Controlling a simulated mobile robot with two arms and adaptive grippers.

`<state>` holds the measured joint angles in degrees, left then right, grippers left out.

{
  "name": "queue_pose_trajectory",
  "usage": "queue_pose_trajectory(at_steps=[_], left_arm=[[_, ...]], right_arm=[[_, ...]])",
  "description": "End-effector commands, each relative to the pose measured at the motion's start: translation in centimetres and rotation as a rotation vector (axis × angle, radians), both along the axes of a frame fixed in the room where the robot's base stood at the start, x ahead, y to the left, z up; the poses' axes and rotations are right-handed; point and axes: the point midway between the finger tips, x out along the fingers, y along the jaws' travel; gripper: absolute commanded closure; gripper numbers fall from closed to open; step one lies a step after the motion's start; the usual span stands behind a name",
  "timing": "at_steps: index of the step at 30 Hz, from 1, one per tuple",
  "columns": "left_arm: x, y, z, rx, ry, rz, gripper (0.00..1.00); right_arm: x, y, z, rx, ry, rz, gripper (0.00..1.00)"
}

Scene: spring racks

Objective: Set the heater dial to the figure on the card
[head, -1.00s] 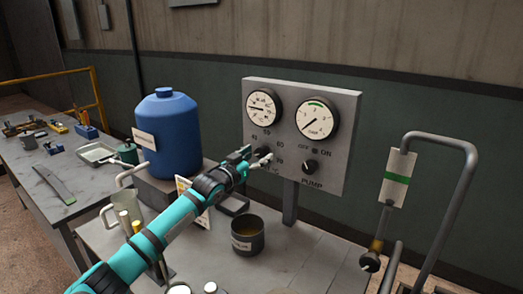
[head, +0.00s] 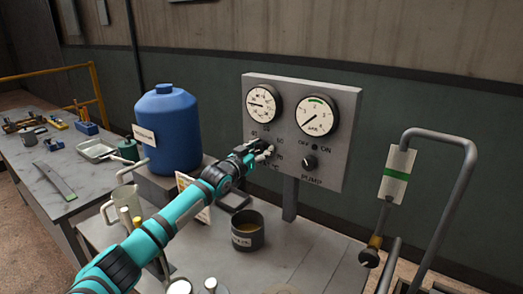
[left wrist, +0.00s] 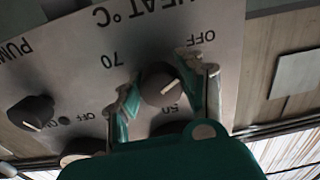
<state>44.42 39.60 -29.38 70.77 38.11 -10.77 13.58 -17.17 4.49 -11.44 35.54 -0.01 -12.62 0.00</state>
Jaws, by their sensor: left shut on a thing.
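The grey panel (head: 330,160) carries the heater dial (left wrist: 160,85), a dark round knob with a pale pointer line. It shows upside down in the left wrist view, with "HEAT °C", "OFF", "50" and "70" around it. My left gripper (head: 258,150) reaches the panel's lower left and covers the dial in the head view. In the left wrist view its two fingers (left wrist: 165,87) are shut on the dial from either side. A pale card with a yellow patch (head: 184,183) stands behind my left arm, partly hidden; I cannot read its figure. My right gripper is not in view.
The pump knob (head: 310,162) sits right of the dial, beneath two round gauges. A dark cup (head: 247,238) stands on the bench below. A blue tank (head: 166,130) is at left. A bent grey pipe (head: 465,175) rises at right.

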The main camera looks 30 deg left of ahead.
Motion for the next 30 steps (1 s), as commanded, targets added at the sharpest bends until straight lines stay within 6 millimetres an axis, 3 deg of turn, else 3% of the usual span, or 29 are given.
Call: queue_pose_trajectory(at_steps=[14, 30], left_arm=[[-0.01, 0.04, 0.02, 0.095, -0.014, 0.0, 0.94], [0.01, 0.12, 0.11, 0.563, -0.079, 0.0, 0.94]], right_arm=[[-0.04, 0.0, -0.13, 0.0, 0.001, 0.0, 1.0], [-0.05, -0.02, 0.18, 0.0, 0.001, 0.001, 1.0]])
